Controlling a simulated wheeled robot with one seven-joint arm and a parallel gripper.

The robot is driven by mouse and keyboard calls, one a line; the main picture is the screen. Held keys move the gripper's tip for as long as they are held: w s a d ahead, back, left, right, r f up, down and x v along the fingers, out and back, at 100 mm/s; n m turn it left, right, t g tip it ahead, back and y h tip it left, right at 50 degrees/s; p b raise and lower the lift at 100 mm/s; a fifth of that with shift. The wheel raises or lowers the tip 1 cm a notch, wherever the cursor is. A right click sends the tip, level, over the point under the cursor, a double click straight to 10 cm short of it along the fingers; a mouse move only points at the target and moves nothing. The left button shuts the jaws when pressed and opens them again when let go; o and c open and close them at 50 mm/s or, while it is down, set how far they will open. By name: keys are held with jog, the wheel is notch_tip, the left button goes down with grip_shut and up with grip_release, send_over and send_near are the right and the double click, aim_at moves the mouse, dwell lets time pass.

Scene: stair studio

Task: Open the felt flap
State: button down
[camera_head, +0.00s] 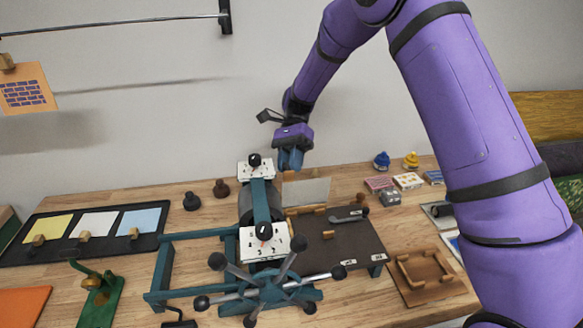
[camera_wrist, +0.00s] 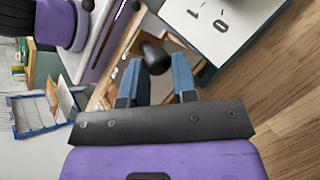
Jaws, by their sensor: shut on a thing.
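The felt flap, seen as a pale grey panel (camera_head: 306,191), stands tilted up at the back of the dark press bed (camera_head: 345,242). My gripper (camera_head: 290,164) is at the flap's upper left edge, beside the rear dial of the press. Its blue fingers are shut on the flap's edge, by a tan piece there. In the wrist view the fingers (camera_wrist: 158,78) show with a black knob (camera_wrist: 155,58) across the gap between them. The exact contact is hidden in both views.
The rear dial (camera_head: 246,174) with its black knob is just left of my gripper. The front dial (camera_head: 275,246) and the spoked wheel (camera_head: 268,290) stand nearer. A wooden tray (camera_head: 428,277) lies right of the press. A wall is close behind.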

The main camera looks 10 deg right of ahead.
jog(key=shift+w+f, duration=0.35)
jog(key=shift+w, duration=0.15)
jog(key=shift+w+f+m+g, duration=0.15)
jog(key=shift+w+f+g, duration=0.15)
jog(key=shift+w+g, duration=0.4)
jog(key=shift+w+f+m+g, duration=0.15)
jog(key=shift+w+f+g, duration=0.1)
jog(key=shift+w+g, duration=0.4)
jog(key=c, duration=1.2)
grip_release()
jog(key=shift+w, duration=0.1)
jog(key=shift+r, duration=0.1)
